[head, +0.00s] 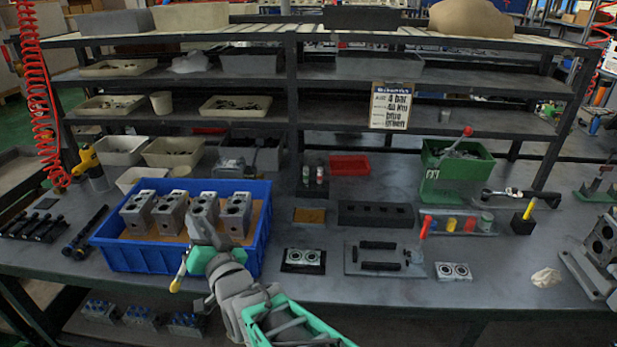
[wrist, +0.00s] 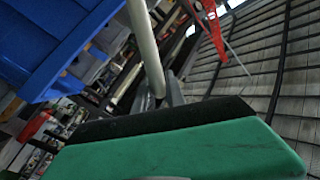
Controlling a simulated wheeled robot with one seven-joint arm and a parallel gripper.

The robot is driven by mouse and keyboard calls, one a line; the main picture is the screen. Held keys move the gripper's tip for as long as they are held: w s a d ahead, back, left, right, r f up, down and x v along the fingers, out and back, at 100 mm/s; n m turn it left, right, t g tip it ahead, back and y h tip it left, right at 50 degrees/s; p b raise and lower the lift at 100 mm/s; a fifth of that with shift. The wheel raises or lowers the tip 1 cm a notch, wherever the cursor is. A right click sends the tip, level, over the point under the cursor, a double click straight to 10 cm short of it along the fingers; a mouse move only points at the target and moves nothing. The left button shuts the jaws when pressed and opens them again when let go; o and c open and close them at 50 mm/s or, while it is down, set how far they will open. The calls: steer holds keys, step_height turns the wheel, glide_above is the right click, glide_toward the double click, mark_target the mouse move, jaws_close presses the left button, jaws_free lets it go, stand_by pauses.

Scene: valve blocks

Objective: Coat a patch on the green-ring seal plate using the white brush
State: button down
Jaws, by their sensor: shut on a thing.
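My gripper (head: 189,260) is at the front right of the blue tray, shut on the white brush (head: 181,268). The brush is a thin pale stick, tilted, with a yellow lower end. In the wrist view its pale shaft (wrist: 147,45) rises from between the fingers (wrist: 160,95). A seal plate (head: 304,257) with two rings lies on a dark base on the bench, right of my gripper and apart from it. A second two-ring plate (head: 453,271) lies further right. The ring colours are too small to tell surely.
The blue tray (head: 108,257) holds several metal valve blocks. A grey plate with black bars (head: 385,260) lies between the two ring plates. Behind are a black block (head: 376,214) and a rack of coloured pots (head: 462,225). Bare bench runs along the front edge.

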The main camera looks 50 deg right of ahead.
steer(key=s+d+r+m+g+h+b, duration=0.1)
steer(key=s+d+r+m+h, duration=0.2)
steer(key=d, duration=0.6)
steer(key=s+d+m+g+h+b, duration=0.1)
steer(key=s+d+h, duration=0.25)
steer(key=d, duration=0.55)
steer(key=s+d+r+m+g+h, duration=0.1)
steer(key=s+d+r+m+h, duration=0.2)
steer(key=d, duration=0.6)
steer(key=shift+n, duration=0.7)
steer(key=f+b, duration=0.1)
steer(key=f, duration=0.1)
steer(key=f+b, duration=0.1)
steer(key=f, duration=0.1)
steer(key=s+f+b, duration=0.1)
steer(key=shift+a+f+b, duration=0.2)
steer(key=shift+f+b, duration=0.15)
steer(key=shift+f, duration=0.05)
